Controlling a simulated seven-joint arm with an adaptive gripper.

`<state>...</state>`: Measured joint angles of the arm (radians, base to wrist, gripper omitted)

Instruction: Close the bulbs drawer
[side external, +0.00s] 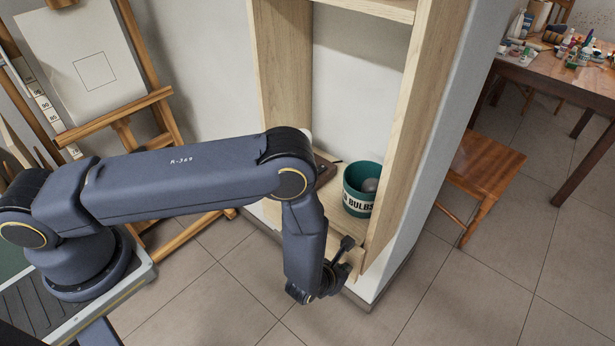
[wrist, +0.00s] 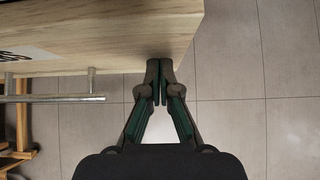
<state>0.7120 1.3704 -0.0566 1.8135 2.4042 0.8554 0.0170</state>
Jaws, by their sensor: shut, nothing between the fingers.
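In the wrist view a pale wooden front (wrist: 120,40) fills the upper left, with a black and white marking at its left edge. A silver bar handle (wrist: 50,98) stands off it on posts. I take this to be the bulbs drawer; how far it is open cannot be told. My gripper (wrist: 159,68) is shut and empty, its fingertips over the wood's lower edge, right of the handle; contact cannot be told. In the side view my gripper (side external: 347,243) is low at the cabinet's front, and my arm hides much of the drawer area.
A dark green bucket (side external: 362,190) lettered "BULBS" stands on the cabinet's low shelf, just above my gripper. The cabinet's right side panel (side external: 412,130) rises beside it. An easel (side external: 115,120) stands left, a wooden chair (side external: 480,165) right. The tiled floor (side external: 450,290) in front is clear.

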